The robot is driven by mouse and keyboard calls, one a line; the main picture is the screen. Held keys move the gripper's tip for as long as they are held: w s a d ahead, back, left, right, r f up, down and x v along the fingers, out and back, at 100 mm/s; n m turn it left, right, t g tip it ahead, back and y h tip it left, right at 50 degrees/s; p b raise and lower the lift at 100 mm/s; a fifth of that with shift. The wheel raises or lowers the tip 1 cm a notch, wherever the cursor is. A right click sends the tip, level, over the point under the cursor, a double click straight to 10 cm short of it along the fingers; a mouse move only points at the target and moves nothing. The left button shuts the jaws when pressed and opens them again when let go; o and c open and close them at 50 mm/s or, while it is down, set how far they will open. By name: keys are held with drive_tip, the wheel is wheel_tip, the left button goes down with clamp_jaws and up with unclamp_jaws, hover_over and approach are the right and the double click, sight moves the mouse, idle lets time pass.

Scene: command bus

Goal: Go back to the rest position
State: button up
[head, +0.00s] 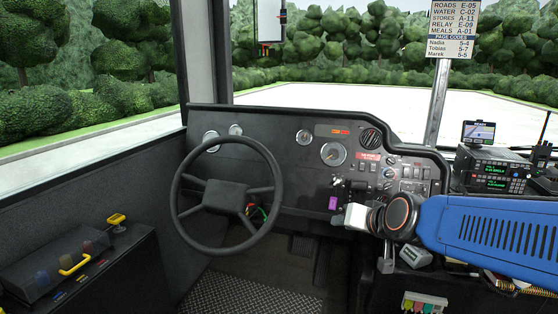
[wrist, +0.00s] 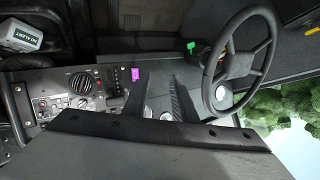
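My gripper (head: 349,186) is in front of the dashboard, right of the steering wheel (head: 182,207), at the end of my blue arm, which reaches in from the right. In the wrist view my gripper (wrist: 163,78) shows two dark fingers standing apart, with nothing seen between them but the dashboard behind. The steering wheel also shows in the wrist view (wrist: 271,42), right of the fingers. I cannot tell the exact distance from the fingers to the dashboard.
The dashboard (head: 285,150) carries gauges, switches and a purple piece (head: 333,203). A radio (head: 494,172) and a small screen (head: 479,131) stand at the right. A side console (head: 35,268) with yellow handles is at the left. A box marked NO ALERT (wrist: 20,36) shows in the wrist view.

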drive_tip(key=s+d+f+g+h, duration=0.1)
drive_tip(key=s+d, duration=0.3)
drive_tip(key=s, duration=0.4)
drive_tip(key=s+d+f+n+g+h, duration=0.1)
drive_tip(key=s+d+f+g, duration=0.2)
drive_tip(key=s, duration=0.5)
drive_tip(key=s+d+f+g+h, duration=0.1)
drive_tip(key=s+d+f+g, duration=0.1)
drive_tip(key=s, duration=0.6)
drive_tip(key=d+f, duration=0.1)
drive_tip(key=d, duration=0.1)
drive_tip(key=shift+d+f+n, duration=0.25)
drive_tip(key=shift+d+n, duration=0.05)
drive_tip(key=shift+n, duration=0.1)
drive_tip(key=shift+c, duration=0.6)
clamp_jaws()
